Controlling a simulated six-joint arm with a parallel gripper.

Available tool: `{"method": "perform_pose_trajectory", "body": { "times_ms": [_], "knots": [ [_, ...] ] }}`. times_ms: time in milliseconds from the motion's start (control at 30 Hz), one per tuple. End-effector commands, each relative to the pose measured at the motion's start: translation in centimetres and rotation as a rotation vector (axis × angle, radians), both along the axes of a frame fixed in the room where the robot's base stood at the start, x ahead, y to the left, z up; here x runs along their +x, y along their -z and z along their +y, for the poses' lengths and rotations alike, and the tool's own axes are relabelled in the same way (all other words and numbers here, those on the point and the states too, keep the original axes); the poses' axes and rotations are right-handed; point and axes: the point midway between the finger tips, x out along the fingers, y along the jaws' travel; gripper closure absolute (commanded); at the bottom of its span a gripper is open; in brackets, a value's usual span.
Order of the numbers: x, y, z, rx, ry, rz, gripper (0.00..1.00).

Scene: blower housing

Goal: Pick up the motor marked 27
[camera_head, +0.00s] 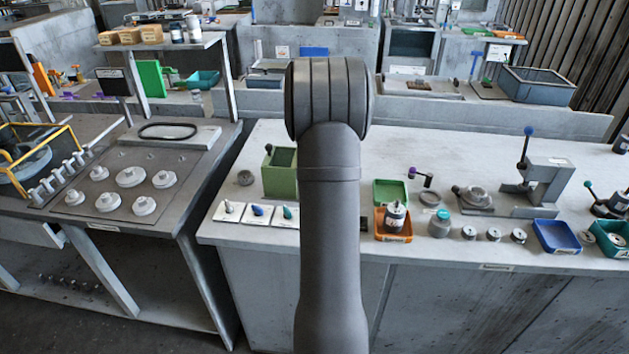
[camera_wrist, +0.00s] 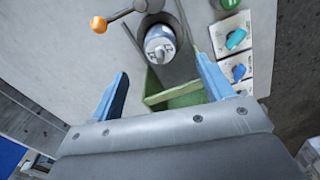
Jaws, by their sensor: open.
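In the wrist view a silver cylindrical part (camera_wrist: 160,44), which looks like a motor, stands upright with a small shaft on top. Any number on it cannot be read. My gripper (camera_wrist: 162,67) is open, its blue fingers apart and empty, with the silver part beyond the tips and between their lines. In the head view my arm hides my gripper and this spot of the bench. Another motor-like part (camera_head: 396,214) with a dark body and pale label stands in an orange tray (camera_head: 393,238); its label is too small to read.
Cards with small coloured parts (camera_wrist: 236,40) lie right. A blue tray (camera_head: 557,237) stands farther right on the bench.

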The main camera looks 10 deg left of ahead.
Motion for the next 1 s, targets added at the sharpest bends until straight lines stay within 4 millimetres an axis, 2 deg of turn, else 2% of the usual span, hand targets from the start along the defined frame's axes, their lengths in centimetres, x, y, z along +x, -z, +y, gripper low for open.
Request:
{"method": "perform_pose_trajectory", "body": {
  "times_ms": [33,200,467,800,1000],
  "knots": [
    [-0.1,1.2,0.0,0.000,0.000,0.005,0.26],
    [0.0,3.9,0.0,0.000,0.001,0.002,0.26],
    [0.0,5.4,0.1,0.001,0.001,0.001,0.26],
    [0.2,9.9,0.4,0.001,0.002,0.001,0.26],
    [0.2,10.1,0.4,0.002,0.002,-0.001,0.26]
  ]
}}
